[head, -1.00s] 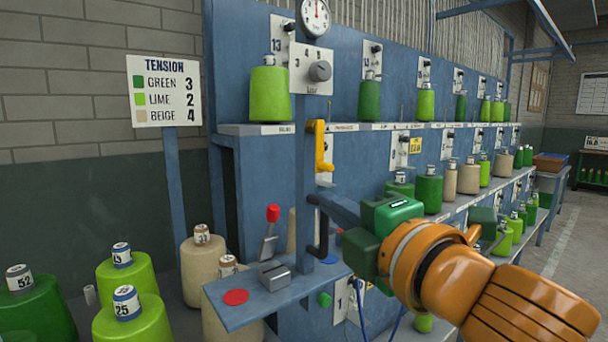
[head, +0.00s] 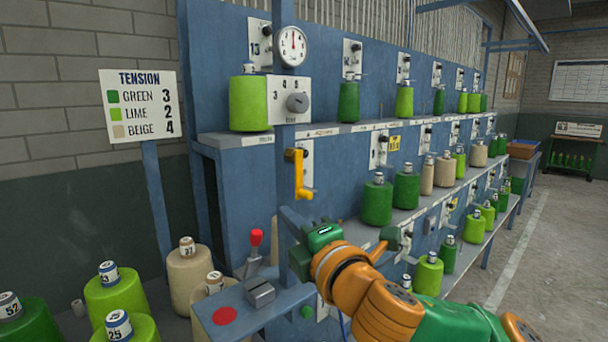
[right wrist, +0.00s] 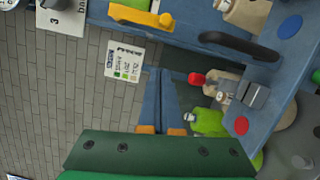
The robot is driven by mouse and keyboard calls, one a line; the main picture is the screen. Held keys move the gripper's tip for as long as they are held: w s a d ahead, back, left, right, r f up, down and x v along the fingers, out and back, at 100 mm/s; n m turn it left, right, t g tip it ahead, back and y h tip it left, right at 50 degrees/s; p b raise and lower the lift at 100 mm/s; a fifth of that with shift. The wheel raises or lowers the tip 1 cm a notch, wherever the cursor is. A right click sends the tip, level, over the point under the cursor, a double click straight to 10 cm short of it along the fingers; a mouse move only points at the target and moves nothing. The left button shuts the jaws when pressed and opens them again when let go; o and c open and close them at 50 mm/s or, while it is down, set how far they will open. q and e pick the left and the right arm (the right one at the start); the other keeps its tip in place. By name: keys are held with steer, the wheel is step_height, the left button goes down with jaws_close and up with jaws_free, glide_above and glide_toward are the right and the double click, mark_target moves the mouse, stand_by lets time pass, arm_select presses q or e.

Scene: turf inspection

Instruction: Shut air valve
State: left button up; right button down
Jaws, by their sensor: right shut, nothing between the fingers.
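The valve is a yellow lever handle (head: 300,178) on the blue post, hanging downward; it also shows in the right wrist view (right wrist: 142,16). My right gripper (head: 290,217) is below the yellow handle, close to the post and apart from the handle. Its fingers are shut and empty; they show over the green palm in the right wrist view (right wrist: 161,78). Above the valve are a round gauge (head: 292,46) and a grey knob (head: 298,102) on a white plate. My left gripper is not in view.
A red-knobbed lever (head: 256,238) and a grey block (head: 260,293) sit on a blue ledge with a red disc (head: 223,316). A black grab handle (right wrist: 238,44) shows in the right wrist view. Yarn cones line the shelves. A tension sign (head: 139,104) stands at left.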

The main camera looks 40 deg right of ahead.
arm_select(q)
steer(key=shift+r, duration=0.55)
arm_select(e)
steer(key=d, duration=0.1)
steer(key=w+d, duration=0.1)
steer(key=d, duration=0.1)
steer(key=w+d, duration=0.1)
steer(key=shift+w+d+r, duration=0.15)
steer(key=shift+d+r, duration=0.05)
steer(key=shift+r, duration=0.05)
steer(key=shift+w, duration=0.15)
